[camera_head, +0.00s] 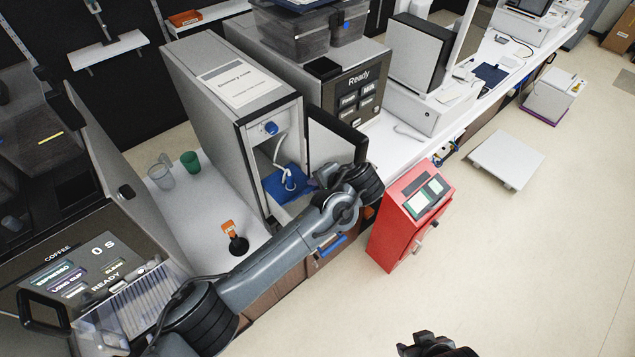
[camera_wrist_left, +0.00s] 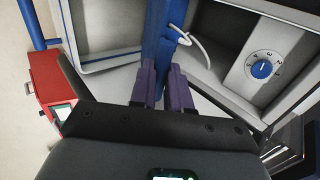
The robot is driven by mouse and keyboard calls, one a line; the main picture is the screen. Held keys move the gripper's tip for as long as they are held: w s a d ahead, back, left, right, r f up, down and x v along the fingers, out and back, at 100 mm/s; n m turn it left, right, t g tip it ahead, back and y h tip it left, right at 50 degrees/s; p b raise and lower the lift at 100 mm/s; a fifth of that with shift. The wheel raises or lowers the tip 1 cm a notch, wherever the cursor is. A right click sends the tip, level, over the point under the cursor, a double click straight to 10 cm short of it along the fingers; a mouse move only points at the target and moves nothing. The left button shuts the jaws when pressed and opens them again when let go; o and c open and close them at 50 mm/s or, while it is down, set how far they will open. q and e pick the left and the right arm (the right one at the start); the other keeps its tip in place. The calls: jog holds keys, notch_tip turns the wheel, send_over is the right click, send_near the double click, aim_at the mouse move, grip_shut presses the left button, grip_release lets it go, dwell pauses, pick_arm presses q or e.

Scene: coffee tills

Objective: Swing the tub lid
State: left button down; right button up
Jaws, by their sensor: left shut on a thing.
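A blue tub (camera_head: 283,187) with a white tube over it sits low in the open grey cabinet (camera_head: 203,80). I cannot make out its lid apart from its body. My left gripper (camera_head: 313,183) reaches in at the cabinet's front, beside the open door (camera_head: 334,143). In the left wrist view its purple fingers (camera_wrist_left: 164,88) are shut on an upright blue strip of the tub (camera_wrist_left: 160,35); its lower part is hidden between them. My right gripper (camera_head: 437,346) shows only in part at the bottom edge, apart from everything.
A red bin (camera_head: 396,226) stands right of the cabinet. A glass mug (camera_head: 161,175), a green cup (camera_head: 190,161) and an orange-topped tool (camera_head: 233,238) stand on the counter to the left. A blue dial (camera_wrist_left: 262,69) is inside the cabinet. The floor at right is mostly clear.

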pick_arm(q)
jog(key=shift+s+d+f, duration=0.4)
jog(key=shift+s+f, duration=0.2)
jog(key=shift+s+d+f, duration=0.4)
jog(key=shift+s+f, duration=0.15)
jog(key=s+f, duration=0.1)
jog(key=d+f, duration=0.1)
jog(key=f, duration=0.1)
jog(key=shift+s+d+b, duration=0.2)
jog(key=shift+s+b, duration=0.1)
jog(key=shift+s, duration=0.1)
jog(key=c, duration=1)
grip_release()
